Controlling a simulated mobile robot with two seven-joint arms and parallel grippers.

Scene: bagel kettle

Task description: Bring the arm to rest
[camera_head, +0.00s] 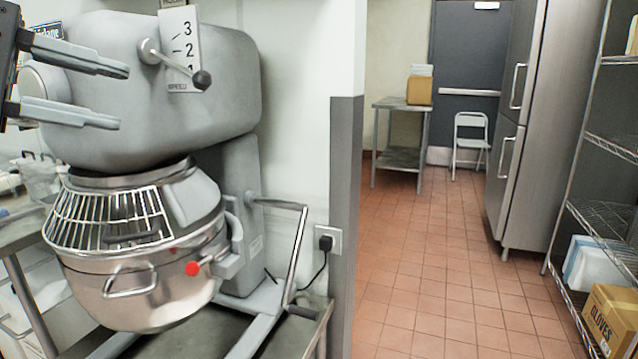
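My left gripper (124,97) comes in at the upper left, with its two grey fingers spread apart. Nothing is between the fingers. It shows in front of the grey body of a large stand mixer (165,60), and I cannot tell how far apart they are in depth. My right gripper is not in the view.
The mixer has a steel bowl (130,290) and a long lever (297,255). A wall edge (344,220) stands beside it. The tiled floor (430,270) is clear. A fridge (520,130), wire shelf (600,235), glove box (612,315), side table (400,103) and folding chair (470,122) stand around.

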